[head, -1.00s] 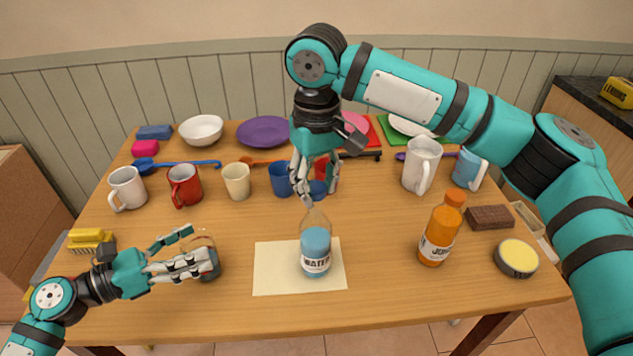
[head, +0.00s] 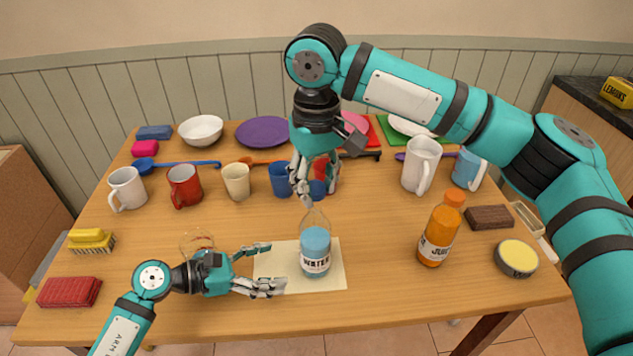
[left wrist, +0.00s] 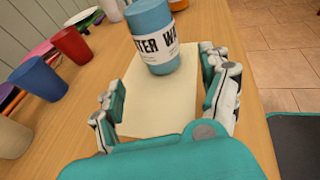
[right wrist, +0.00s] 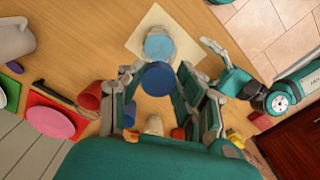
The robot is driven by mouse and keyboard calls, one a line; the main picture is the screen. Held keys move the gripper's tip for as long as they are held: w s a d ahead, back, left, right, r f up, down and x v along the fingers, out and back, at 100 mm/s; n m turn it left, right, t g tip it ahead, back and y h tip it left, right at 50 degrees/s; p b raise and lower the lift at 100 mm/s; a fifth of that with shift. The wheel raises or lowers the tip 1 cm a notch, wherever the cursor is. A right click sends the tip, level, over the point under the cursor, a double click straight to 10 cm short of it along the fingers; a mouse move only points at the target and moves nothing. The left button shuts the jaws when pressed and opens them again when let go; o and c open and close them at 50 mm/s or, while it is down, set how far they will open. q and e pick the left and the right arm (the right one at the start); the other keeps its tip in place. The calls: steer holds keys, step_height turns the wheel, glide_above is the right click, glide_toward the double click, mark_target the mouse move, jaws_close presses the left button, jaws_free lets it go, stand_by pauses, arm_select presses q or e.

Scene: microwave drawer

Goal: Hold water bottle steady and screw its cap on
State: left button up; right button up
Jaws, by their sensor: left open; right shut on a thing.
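The water bottle (head: 315,243), clear with blue contents and a WATER label, stands upright on a cream mat (head: 270,280). It also shows in the left wrist view (left wrist: 153,22) and the right wrist view (right wrist: 160,46). My right gripper (head: 317,182) points down above and behind the bottle and is shut on a round blue cap (right wrist: 158,79), apart from the bottle's neck. My left gripper (head: 272,267) is open and empty, low at the mat's left side. Its fingers point toward the bottle, which is ahead of them and not between them.
An orange juice bottle (head: 440,230) stands right of the mat. Mugs and cups, including a red mug (head: 185,186) and a beige cup (head: 237,181), line the back. A glass (head: 197,246) stands close behind my left gripper. A red sponge-like block (head: 69,292) lies front left.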

mark_target(310, 260)
arm_select(q)
steer(key=x, duration=0.9)
steer(key=shift+w+d+f, duration=0.1)
steer(key=shift+d, duration=0.25)
steer(key=shift+c, duration=0.3)
steer(key=c, duration=0.7)
